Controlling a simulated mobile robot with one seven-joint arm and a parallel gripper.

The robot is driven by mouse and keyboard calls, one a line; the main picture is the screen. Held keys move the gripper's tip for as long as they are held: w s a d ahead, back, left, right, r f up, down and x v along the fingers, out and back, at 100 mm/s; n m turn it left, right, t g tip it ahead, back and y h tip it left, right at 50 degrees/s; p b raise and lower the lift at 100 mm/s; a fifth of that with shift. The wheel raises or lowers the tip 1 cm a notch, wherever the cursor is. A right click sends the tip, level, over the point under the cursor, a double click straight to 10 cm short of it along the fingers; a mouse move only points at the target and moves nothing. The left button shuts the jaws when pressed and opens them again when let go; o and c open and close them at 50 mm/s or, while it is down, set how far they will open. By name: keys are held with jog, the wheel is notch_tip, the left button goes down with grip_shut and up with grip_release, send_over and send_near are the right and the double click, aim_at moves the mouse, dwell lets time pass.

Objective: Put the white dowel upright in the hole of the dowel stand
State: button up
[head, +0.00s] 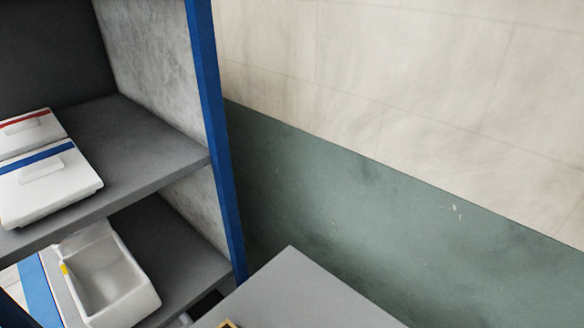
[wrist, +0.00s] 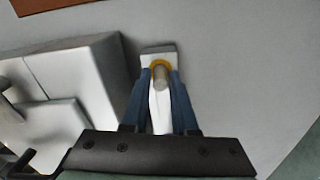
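The dowel stand (wrist: 160,50) is a small white block with a yellow ring around its hole, at the upper middle of the wrist view. The white dowel (wrist: 161,79) looks grey-beige here. It lies between the two blue fingertips of my gripper (wrist: 160,76), which appear shut on it. The dowel points roughly toward the wrist camera, and its far end lines up with the ring. I cannot tell how deep it sits in the hole. The head view does not show the dowel or my gripper; only a yellow bit shows at its bottom edge.
A white box-like object (wrist: 75,75) stands close left of the stand. A brown piece (wrist: 50,5) lies at the far edge. The grey tabletop (head: 300,295) is clear right of the stand. In the head view, a blue-edged shelf (head: 150,150) at left holds white boxes and a bin.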

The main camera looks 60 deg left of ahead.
grip_shut()
jog(key=shift+r, duration=0.1)
